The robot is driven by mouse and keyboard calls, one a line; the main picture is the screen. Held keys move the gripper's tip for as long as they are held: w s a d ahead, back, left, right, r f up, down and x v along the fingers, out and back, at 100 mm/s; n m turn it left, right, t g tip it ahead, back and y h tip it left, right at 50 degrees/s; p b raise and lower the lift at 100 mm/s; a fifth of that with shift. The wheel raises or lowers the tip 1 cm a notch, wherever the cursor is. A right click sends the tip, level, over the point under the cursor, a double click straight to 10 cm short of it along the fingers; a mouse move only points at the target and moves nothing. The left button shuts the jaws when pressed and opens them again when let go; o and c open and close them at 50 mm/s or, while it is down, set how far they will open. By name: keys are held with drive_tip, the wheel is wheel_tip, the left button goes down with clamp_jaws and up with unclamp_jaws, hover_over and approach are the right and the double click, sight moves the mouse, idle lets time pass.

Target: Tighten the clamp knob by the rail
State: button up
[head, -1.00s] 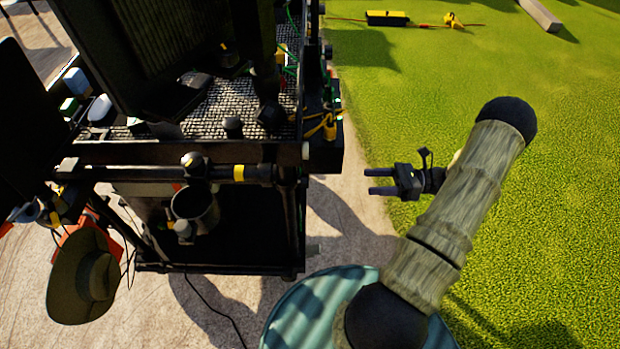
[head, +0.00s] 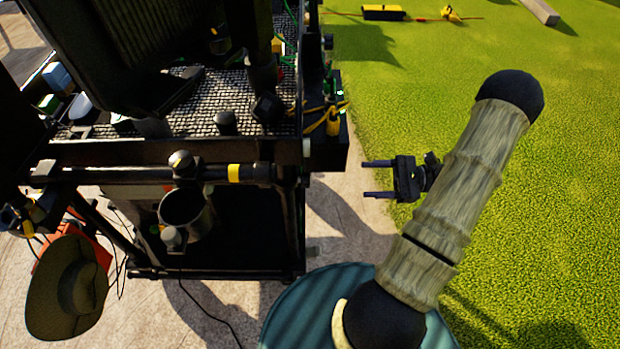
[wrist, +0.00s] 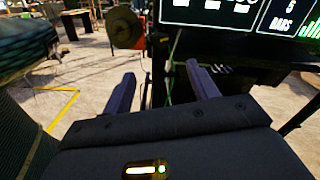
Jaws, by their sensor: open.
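The black rail (head: 110,174) runs along the near side of the video cart, with a yellow band on it. A clamp with a round, dark knob-like top (head: 181,160) sits on the rail, above a metal cup holder (head: 187,210). A smaller grey round piece (head: 173,238) is beside the cup; I cannot tell which of the two is the clamp knob. My gripper (head: 366,179) is open and empty, right of the cart and apart from it, fingers pointing left. In the wrist view my two fingers (wrist: 161,84) stand apart with nothing between them; the knob cannot be made out there.
A hat (head: 66,288) hangs at the cart's left; it also shows in the wrist view (wrist: 122,28). A lit screen (wrist: 240,12) is above my fingers in the wrist view. Yellow cables (head: 332,120) stick out at the cart's right corner.

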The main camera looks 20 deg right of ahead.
sight(309, 180)
drive_tip(key=p+x, duration=0.1)
drive_tip(key=x, duration=1.5)
drive_tip(key=shift+d, duration=0.1)
drive_tip(key=c, duration=1)
